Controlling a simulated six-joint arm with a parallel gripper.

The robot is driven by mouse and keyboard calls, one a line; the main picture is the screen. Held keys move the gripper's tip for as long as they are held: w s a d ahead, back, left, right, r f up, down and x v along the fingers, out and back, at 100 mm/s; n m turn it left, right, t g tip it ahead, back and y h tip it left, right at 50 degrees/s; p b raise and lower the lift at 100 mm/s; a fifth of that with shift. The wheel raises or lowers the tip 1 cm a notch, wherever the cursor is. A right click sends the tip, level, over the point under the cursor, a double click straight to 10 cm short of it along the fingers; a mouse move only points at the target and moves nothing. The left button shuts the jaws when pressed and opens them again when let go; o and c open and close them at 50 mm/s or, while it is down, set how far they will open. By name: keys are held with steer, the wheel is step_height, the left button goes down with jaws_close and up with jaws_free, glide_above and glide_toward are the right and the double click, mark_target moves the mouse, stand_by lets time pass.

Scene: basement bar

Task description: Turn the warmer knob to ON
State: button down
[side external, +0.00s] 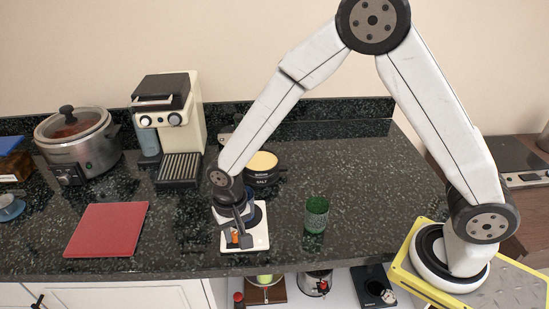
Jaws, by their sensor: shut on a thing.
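The warmer (261,240) is a small white unit with a dark round plate, near the front edge of the dark counter. My gripper (234,240) is lowered over its front left part, pointing down. Its fingers are shut on a small orange-red knob (235,238) at the warmer's front. The fingers and wrist cover much of the warmer. The knob's markings are too small to read, so I cannot tell which way it is turned.
A green ribbed glass (317,214) stands right of the warmer. A black salt container (262,170) stands behind it. A red board (106,229) lies left. A coffee machine (170,115) and a slow cooker (78,145) stand at the back left. Counter right of the glass is clear.

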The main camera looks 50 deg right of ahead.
mark_target(234, 233)
steer(key=shift+c, duration=2.4)
jaws_free()
steer(key=shift+r, duration=0.15)
steer(key=shift+r, duration=3.8)
